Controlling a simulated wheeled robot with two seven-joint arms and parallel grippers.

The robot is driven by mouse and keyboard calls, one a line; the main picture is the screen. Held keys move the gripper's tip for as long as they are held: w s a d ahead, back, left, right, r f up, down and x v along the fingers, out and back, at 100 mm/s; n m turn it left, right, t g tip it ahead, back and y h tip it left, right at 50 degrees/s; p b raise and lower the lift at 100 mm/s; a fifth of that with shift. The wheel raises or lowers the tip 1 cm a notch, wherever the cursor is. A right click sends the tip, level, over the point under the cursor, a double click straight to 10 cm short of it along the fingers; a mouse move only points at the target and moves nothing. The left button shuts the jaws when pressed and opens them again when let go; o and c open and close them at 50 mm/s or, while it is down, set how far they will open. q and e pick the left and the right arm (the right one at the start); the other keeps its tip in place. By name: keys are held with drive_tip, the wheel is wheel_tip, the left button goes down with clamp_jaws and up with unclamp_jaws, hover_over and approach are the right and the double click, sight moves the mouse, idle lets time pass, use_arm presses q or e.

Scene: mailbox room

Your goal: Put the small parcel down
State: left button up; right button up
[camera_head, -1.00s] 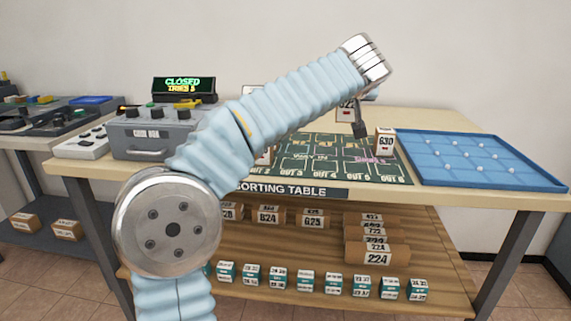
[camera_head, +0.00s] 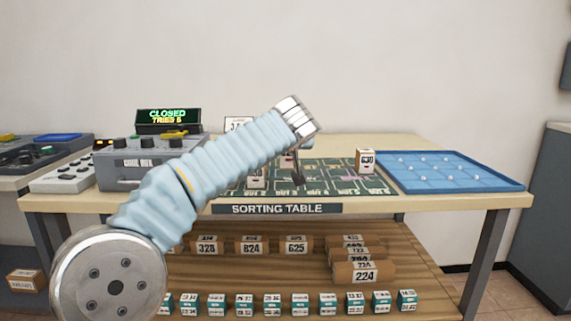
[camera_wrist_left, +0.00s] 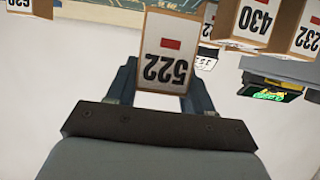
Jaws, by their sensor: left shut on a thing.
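My left gripper (camera_wrist_left: 160,90) is shut on the small parcel marked 522 (camera_wrist_left: 168,50), which fills the space between its fingers in the left wrist view. In the head view the dark tip of this gripper (camera_head: 298,175) hangs over the green sorting mat (camera_head: 330,180); the arm largely hides the held parcel there. I cannot tell whether it touches the mat. A parcel marked 630 (camera_head: 366,160) stands at the mat's right edge. Parcels marked 430 (camera_wrist_left: 257,22) and 232 (camera_wrist_left: 303,40) show beside the held one in the wrist view. My right gripper is not in view.
A blue tray (camera_head: 450,184) lies right of the mat. The shelf below (camera_head: 430,275) holds several numbered parcels. Bare tabletop (camera_head: 390,143) lies behind the tray.

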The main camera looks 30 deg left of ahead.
sight(286, 163)
use_arm(q)
drive_tip(key=shift+w+a+f, duration=0.25)
drive_tip(key=shift+f, duration=0.15)
drive_tip(key=shift+w+a+f, duration=0.2)
drive_tip(key=shift+f, duration=0.2)
drive_tip(key=f, duration=0.4)
drive_tip(key=shift+w+a, duration=0.3)
drive_tip(key=shift+f+b, duration=0.2)
drive_tip(key=shift+b, duration=0.3)
drive_tip(key=o, duration=1.1)
drive_tip(key=shift+r, duration=0.1)
